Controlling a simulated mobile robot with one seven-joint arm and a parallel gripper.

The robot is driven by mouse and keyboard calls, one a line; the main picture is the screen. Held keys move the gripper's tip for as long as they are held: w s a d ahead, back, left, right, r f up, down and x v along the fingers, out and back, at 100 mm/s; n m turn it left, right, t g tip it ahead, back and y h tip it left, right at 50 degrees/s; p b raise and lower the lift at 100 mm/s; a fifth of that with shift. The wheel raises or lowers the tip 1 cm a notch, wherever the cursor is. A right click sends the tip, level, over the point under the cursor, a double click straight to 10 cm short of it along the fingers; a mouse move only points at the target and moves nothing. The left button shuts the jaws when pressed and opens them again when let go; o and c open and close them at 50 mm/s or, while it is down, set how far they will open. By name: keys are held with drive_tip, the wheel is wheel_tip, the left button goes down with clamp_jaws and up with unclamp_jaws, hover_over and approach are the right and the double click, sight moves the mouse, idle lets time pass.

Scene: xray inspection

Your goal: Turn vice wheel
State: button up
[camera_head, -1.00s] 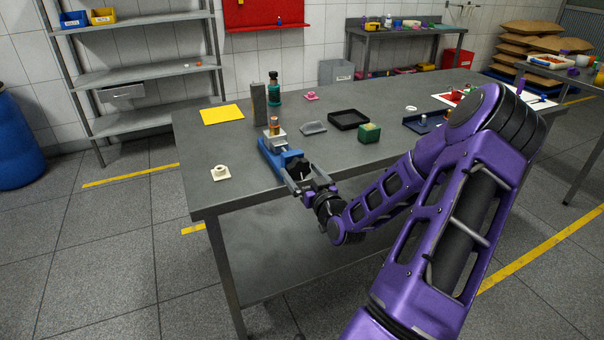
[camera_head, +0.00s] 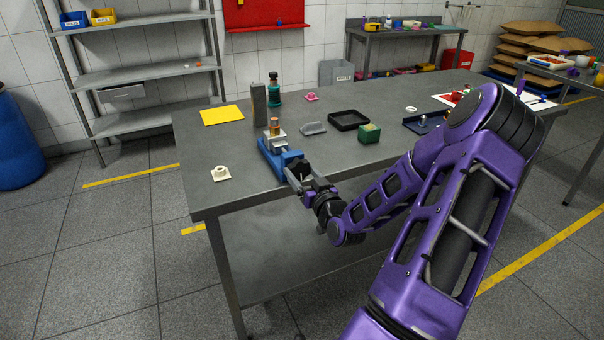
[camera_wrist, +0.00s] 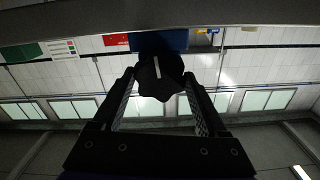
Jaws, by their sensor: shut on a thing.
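The blue vice (camera_head: 272,152) stands near the front edge of the grey table, with a small copper-coloured cylinder (camera_head: 274,127) in its silver jaws. The black vice wheel (camera_head: 299,167) is on the vice's near end. In the wrist view the wheel (camera_wrist: 158,82) is a lobed black knob with a white mark that stands nearly upright, leaning slightly. My gripper (camera_head: 302,177) reaches the wheel from the front right. In the wrist view its fingertips (camera_wrist: 159,83) are at both sides of the wheel, shut on it. The gripper partly hides the wheel in the head view.
A grey block (camera_head: 259,104) and a green-black bottle (camera_head: 273,90) stand behind the vice. A grey rounded piece (camera_head: 313,128), a black tray (camera_head: 349,120) and a green box (camera_head: 369,134) are to its right. A cream flanged part (camera_head: 220,173) lies left, with bare table around it.

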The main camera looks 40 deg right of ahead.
drive_tip(key=m+p, duration=0.1)
drive_tip(key=m, duration=0.3)
drive_tip(key=shift+m, duration=0.3)
drive_tip(key=shift+m+p, duration=0.35)
drive_tip(key=shift+m, duration=1.05)
drive_tip(key=o, duration=1.3)
drive_tip(key=shift+p+v, duration=1.75)
drive_tip(key=shift+v, duration=7)
drive_tip(key=shift+w+a, duration=0.1)
